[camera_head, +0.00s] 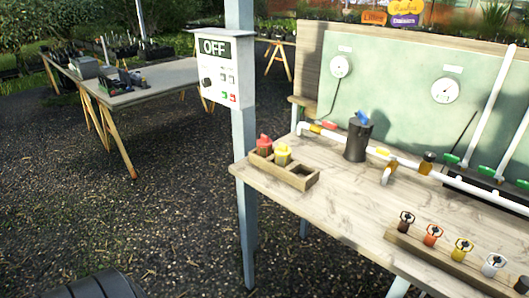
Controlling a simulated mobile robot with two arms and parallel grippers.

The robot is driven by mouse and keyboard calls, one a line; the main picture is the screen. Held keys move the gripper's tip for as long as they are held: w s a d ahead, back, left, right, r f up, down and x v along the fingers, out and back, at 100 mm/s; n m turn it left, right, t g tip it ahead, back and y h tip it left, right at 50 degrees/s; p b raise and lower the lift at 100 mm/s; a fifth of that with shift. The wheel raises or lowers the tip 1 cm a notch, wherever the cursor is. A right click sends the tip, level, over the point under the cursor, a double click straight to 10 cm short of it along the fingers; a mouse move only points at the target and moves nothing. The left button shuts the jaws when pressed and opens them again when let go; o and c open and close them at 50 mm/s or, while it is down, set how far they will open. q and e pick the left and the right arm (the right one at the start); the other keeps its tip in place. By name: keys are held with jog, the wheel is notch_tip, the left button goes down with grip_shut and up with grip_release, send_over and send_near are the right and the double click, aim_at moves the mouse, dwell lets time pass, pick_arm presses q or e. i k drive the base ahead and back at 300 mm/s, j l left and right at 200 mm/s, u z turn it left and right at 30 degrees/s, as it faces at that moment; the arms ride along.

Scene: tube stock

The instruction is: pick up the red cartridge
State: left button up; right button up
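A red cartridge (264,144) stands in the back left compartment of a small wooden tray (300,182). A yellow cartridge (283,155) stands beside it in the same tray. The tray sits at the left end of a wooden workbench (340,205). Its compartments toward the front right look empty. The lower part of the red cartridge is hidden by the tray wall. Neither of my grippers is in view.
A white post with an OFF control box (215,68) rises close to the bench's left end. A black canister (357,140) with a blue top and white pipes stand behind the tray. A rack with coloured valve handles (432,235) lies front right.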

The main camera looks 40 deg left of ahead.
aim_at(263, 144)
jog(key=u, duration=1.4)
jog(key=i+j, duration=0.1)
jog(key=i+j+z, duration=0.1)
jog(key=j, duration=0.25)
